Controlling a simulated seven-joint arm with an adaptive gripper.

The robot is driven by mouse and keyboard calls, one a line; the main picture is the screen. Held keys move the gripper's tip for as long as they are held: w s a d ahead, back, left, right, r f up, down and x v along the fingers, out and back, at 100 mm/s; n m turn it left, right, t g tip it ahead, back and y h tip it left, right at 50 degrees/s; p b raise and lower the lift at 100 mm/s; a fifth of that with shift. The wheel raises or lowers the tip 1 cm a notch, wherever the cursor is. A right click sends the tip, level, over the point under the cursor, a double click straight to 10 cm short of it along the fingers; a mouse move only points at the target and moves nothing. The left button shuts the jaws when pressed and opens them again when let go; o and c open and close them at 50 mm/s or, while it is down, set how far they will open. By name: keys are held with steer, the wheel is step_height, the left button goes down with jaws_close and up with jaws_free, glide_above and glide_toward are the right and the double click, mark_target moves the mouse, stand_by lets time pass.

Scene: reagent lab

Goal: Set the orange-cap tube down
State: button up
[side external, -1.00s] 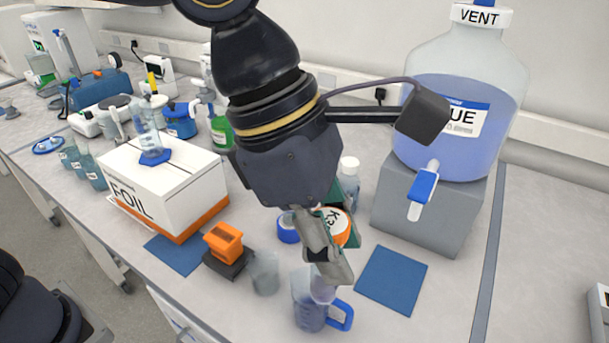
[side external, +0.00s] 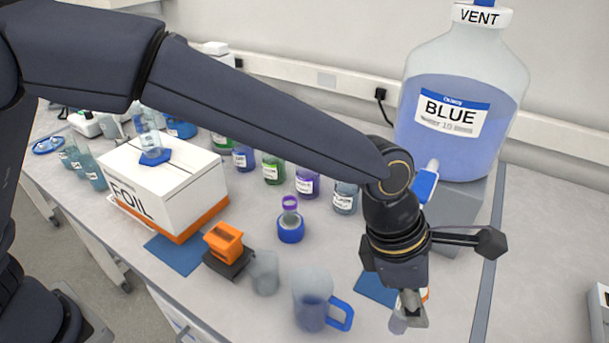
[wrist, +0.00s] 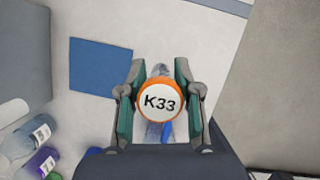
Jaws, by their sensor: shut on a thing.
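My gripper (side external: 412,310) is shut on the orange-cap tube (side external: 397,323) and is at the right front of the bench, right of the mug. In the side external view, the gripper hides most of the tube; only part of its clear body and a bit of orange show. In the wrist view, the round white cap top marked K33 with an orange rim (wrist: 160,101) sits between both fingers (wrist: 160,103). The tube looks roughly upright. I cannot tell whether its bottom touches the bench.
A blue mat (side external: 371,290) lies just left of the gripper; it also shows in the wrist view (wrist: 100,65). A mug (side external: 311,298) with a blue handle stands further left. The big BLUE bottle (side external: 455,125) stands behind. Bare bench (side external: 540,240) lies to the right.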

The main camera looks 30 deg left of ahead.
steer(key=shift+w+a+x, duration=0.15)
steer(key=shift+w+x, duration=0.05)
steer(key=shift+x, duration=1.15)
steer(key=shift+w+a+x, duration=0.15)
steer(key=shift+x, duration=1.2)
steer(key=shift+f, duration=0.25)
steer(key=o, duration=0.8)
